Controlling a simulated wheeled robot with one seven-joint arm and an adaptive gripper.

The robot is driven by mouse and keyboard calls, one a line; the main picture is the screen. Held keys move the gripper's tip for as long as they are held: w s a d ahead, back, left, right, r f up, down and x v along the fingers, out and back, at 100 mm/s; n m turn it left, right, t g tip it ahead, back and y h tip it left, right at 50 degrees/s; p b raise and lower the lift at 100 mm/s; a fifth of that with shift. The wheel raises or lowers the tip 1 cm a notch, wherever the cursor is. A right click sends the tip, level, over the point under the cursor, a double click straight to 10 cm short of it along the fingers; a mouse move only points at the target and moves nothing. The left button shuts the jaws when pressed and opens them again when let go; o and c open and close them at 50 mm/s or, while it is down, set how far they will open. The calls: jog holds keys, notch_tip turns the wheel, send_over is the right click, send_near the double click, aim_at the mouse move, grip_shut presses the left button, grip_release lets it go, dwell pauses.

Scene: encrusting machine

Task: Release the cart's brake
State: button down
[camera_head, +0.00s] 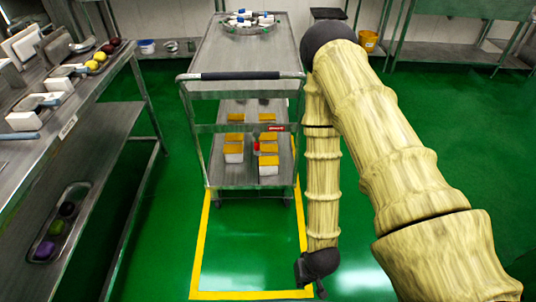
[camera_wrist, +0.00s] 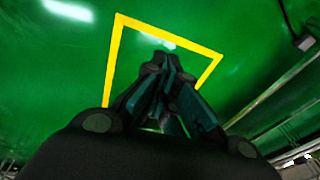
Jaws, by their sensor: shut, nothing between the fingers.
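The metal cart (camera_head: 240,60) stands ahead of me in the head view, with a black-gripped push handle (camera_head: 240,76) facing me. A red part (camera_head: 278,128) shows on its front crossbar; I cannot tell if it is the brake. Small casters show under the cart, and no brake pedal can be made out. My gripper (camera_head: 312,290) hangs low at the front right of the cart, near the yellow floor line and apart from the cart. In the wrist view my gripper (camera_wrist: 160,62) points at green floor, its fingers together and empty.
Yellow tape (camera_head: 200,250) outlines a floor area under and before the cart. White boxes with orange tops (camera_head: 234,150) sit on its lower shelf. A long metal table (camera_head: 85,85) with trays and fruit is at the left. Green floor is open between table and cart.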

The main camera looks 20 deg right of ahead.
jog(key=w+f+m+t+y+b, duration=0.1)
jog(key=w+f+m+t+b, duration=0.25)
jog(key=w+b, duration=0.7)
jog(key=w+f+m+t+y+b, duration=0.2)
jog(key=w+m+t+b, duration=0.3)
jog(key=w, duration=1.1)
jog(key=w+d+r+m+t+b, duration=0.2)
jog(key=w+d+r+t+b, duration=0.2)
jog(key=w+b, duration=0.4)
jog(key=w+d+r+m+t+h+b, duration=0.1)
jog(key=w+d+r+m+t+b, duration=0.2)
jog(key=w+d+r+b, duration=0.3)
jog(key=shift+w+d+r+t+b, duration=0.15)
jog(key=shift+w+d+t+b, duration=0.2)
jog(key=shift+w+d+b, duration=1.05)
jog(key=shift+w+a+m, duration=0.25)
jog(key=shift+w+a, duration=0.15)
jog(key=shift+w, duration=0.25)
jog(key=shift+w, duration=0.1)
